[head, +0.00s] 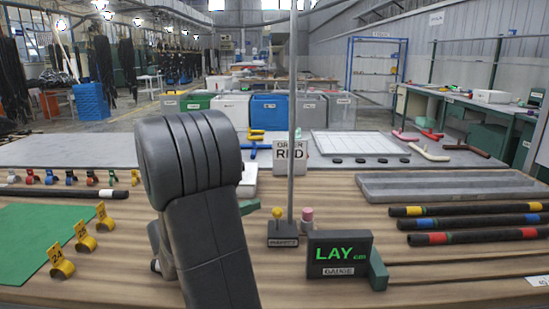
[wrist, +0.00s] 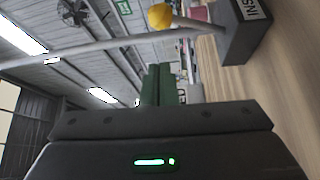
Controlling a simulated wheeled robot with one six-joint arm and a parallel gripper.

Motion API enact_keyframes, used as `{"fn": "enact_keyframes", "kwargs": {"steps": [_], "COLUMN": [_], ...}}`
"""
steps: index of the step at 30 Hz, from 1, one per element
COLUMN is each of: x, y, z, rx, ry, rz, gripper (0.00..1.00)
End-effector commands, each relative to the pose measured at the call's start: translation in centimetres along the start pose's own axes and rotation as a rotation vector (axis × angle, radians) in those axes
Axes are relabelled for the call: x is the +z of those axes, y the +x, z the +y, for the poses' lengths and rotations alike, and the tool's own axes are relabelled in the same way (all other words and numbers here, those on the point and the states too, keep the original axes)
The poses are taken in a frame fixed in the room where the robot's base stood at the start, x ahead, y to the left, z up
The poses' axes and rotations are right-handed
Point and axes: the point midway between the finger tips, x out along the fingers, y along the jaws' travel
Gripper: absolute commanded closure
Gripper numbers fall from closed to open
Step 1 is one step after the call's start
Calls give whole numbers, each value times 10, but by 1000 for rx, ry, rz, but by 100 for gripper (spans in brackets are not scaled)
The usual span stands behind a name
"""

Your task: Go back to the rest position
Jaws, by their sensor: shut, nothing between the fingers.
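My dark grey arm (head: 195,190) stands up in the left middle of the head view, over the wooden table, and hides part of it. My gripper (wrist: 160,72) shows in the wrist view as two green fingers side by side, closed together with nothing between them. The wrist view is turned on its side. The fingers point out past the post with the yellow knob (wrist: 160,16), whose dark labelled base (wrist: 243,28) is at the upper right.
A thin upright post (head: 292,120) rises from its base beside a LAY display (head: 340,257). Dark banded hoses (head: 470,222) and a grey tray (head: 450,185) lie at right. Yellow numbered clips (head: 84,236) and a green mat (head: 40,240) are at left. Bins (head: 270,108) stand behind the table.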

Motion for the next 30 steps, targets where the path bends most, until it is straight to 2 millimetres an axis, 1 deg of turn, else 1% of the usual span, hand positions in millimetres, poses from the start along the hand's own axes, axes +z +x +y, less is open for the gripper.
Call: {"fn": "enact_keyframes", "kwargs": {"steps": [1, 14, 18, 27, 30], "x": [3, 27, 28, 27, 28], "y": [-5, -33, -54, -97, -107], "z": [-5, -6, -1, -3, -3], "rx": [4, 39, 42, 42, 43], "ry": [11, 90, 95, 94, 94], "rz": [2, -3, 0, 0, -2], "gripper": [100, 100, 100, 100, 100]}}
